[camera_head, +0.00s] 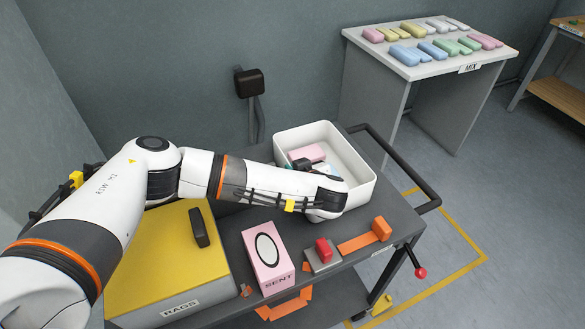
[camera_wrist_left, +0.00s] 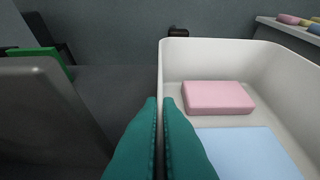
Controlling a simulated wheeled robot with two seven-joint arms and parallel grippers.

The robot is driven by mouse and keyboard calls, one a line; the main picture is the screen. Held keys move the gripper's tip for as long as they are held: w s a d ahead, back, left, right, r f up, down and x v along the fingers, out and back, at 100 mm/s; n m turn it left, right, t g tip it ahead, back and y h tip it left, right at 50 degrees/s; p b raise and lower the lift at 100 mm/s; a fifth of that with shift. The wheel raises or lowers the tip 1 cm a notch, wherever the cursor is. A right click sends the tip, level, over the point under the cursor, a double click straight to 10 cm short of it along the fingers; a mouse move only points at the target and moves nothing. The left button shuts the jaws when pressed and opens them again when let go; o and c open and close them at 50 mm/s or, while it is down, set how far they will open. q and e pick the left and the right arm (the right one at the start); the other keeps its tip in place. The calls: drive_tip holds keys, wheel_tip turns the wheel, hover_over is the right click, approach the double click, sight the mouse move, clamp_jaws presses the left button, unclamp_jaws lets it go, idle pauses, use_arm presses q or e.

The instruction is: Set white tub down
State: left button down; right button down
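The white tub (camera_head: 360,172) is an open box at the back right of the dark cart top, and it looks level. Whether its base touches the cart is hard to tell. In the left wrist view, the near-left wall of the tub (camera_wrist_left: 161,65) runs between the teal fingers of my left gripper (camera_wrist_left: 160,101), which are closed on it. The tub holds a pink block (camera_wrist_left: 219,97) and a light blue block (camera_wrist_left: 245,150). In the head view my left forearm and wrist cover the tub's front left part and hide the fingers. My right gripper is not in view.
On the cart (camera_head: 345,272) are a yellow-lidded box (camera_head: 165,260), a pink SENT box (camera_head: 268,262), a red button (camera_head: 324,250) and an orange part (camera_head: 365,242). A black handle (camera_head: 405,165) edges the right side. A table (camera_head: 440,62) with coloured blocks stands behind.

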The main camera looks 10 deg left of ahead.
use_arm(q)
drive_tip(key=shift+w, duration=0.1)
drive_tip(key=shift+f, duration=0.15)
drive_tip(key=c, duration=1.6)
unclamp_jaws()
drive_tip(key=shift+c, duration=0.2)
drive_tip(key=b+v, duration=0.1)
drive_tip(key=v, duration=0.8)
drive_tip(key=shift+d+b, duration=0.1)
drive_tip(key=shift+b, duration=0.25)
drive_tip(key=p+v, duration=0.1)
drive_tip(key=v, duration=0.1)
drive_tip(key=shift+r, duration=0.3)
drive_tip(key=shift+s+d, duration=0.15)
drive_tip(key=shift+s, duration=0.35)
